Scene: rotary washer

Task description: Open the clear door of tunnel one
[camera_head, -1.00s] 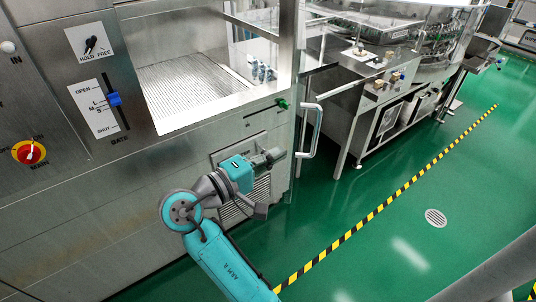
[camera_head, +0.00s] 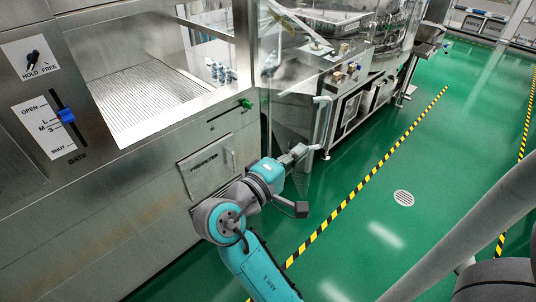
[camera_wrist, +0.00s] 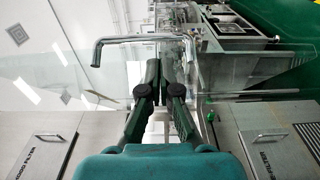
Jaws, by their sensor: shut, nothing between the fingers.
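The clear door (camera_head: 283,85) stands swung outward from the washer's opening, its panel reaching right over the green floor. Its silver bar handle (camera_head: 322,122) is on the outer edge. In the wrist view the handle (camera_wrist: 140,40) crosses just beyond the fingertips. My gripper (camera_head: 306,150) is below and left of the handle, close to the door's lower part. In the wrist view my gripper (camera_wrist: 159,68) has its dark fingers together with nothing between them. I cannot tell whether the fingertips touch the panel.
The washer's steel front (camera_head: 120,225) is close on the left, with a gate slider (camera_head: 67,115) and a prefilter cover (camera_head: 207,166). A steel machine (camera_head: 350,105) stands behind the door. Green floor with a striped line (camera_head: 368,181) is clear at right.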

